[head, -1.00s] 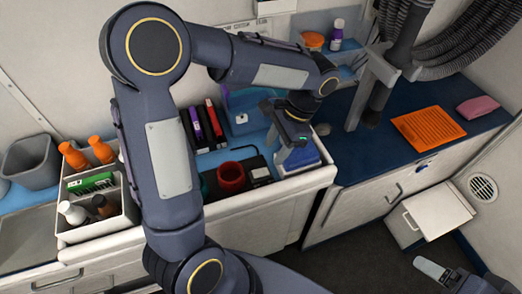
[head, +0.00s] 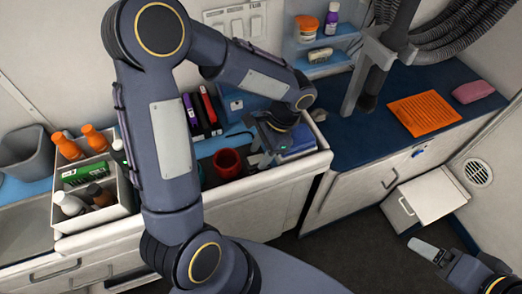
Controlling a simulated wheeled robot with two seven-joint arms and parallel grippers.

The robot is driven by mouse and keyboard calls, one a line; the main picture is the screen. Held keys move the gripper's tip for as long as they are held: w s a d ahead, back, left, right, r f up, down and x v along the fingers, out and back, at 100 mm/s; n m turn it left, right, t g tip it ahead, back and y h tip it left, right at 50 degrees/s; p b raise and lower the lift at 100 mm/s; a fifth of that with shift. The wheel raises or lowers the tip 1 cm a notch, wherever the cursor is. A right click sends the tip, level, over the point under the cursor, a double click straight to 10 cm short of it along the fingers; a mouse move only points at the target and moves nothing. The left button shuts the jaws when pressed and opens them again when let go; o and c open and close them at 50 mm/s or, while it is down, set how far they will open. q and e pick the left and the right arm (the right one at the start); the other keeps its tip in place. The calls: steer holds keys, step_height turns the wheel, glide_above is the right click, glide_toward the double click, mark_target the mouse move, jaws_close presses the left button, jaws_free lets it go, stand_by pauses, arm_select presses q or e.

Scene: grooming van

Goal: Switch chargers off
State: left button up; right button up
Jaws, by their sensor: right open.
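A white wall panel with several switch-like sections (head: 236,21) is at the top, behind my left arm. A blue box with a small white plate (head: 236,104) stands at the back of the counter, partly hidden by that arm. My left gripper (head: 262,150) points down low over the white-edged tray, between a red cup and a blue block; its fingers are too small and dark to tell whether they are apart. My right gripper (head: 426,249) is open and empty over the floor at the lower right. No item is clearly recognisable as a charger.
The red cup (head: 227,163), blue block (head: 296,142) and upright dark cases (head: 203,113) crowd the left gripper. A white bottle caddy (head: 121,202) stands left. An orange mat (head: 425,113) lies on the right counter.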

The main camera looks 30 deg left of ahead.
mark_target(259, 158)
arm_select(q)
steer(key=c, duration=0.9)
steer(key=shift+o, duration=0.2)
steer(key=shift+s+a+t+h+b, duration=0.15)
steer(key=shift+t+h+b, duration=0.2)
steer(key=shift+t+h, duration=0.1)
steer(key=shift+s+a+t+h+b, duration=0.1)
steer(key=shift+a+t+h+b, duration=0.05)
steer(key=shift+t+h+b, duration=0.25)
steer(key=shift+s+r+t+h, duration=0.15)
steer(key=shift+t+h, duration=0.2)
steer(key=shift+t, duration=0.2)
steer(key=o, duration=1)
steer(key=r, duration=0.7)
steer(key=shift+w+d+r+p, duration=0.15)
steer(key=shift+w+r+p, duration=0.1)
steer(key=shift+r+p, duration=0.15)
